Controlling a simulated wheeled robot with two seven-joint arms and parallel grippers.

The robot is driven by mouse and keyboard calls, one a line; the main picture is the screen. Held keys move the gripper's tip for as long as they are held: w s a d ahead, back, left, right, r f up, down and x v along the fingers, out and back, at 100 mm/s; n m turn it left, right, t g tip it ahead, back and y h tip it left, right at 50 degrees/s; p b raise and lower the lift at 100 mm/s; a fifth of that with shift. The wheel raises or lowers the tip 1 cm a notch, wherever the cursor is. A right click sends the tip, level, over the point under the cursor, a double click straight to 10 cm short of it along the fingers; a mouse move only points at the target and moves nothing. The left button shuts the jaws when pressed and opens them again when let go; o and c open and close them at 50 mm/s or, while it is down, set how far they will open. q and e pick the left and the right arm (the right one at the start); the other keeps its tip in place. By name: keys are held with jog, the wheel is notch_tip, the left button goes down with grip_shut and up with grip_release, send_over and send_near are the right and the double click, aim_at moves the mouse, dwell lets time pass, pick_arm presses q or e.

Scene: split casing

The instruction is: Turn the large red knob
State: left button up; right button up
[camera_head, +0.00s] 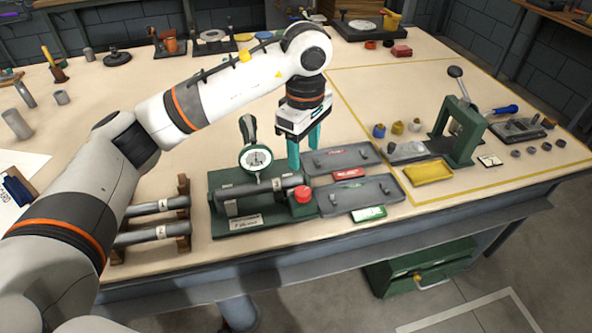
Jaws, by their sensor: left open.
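The large red knob (302,194) sits at the right end of a green fixture (222,224), near the table's front edge. A grey cylindrical bar lies along the fixture, and a round dial gauge (256,158) stands above it. My left gripper (304,158) points down with two teal fingers apart and nothing between them. It is above and behind the knob in the picture, not touching it. My right gripper is not in view.
Two grey trays (342,160) lie right of the fixture, with red and green labels. Grey rods rest on a wooden rack (184,212) at left.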

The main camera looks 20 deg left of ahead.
aim_at(303, 190)
pick_arm(q)
notch_tip(303, 190, down, 12)
jog(key=shift+r+p, duration=0.1)
jog(key=shift+p, duration=0.5)
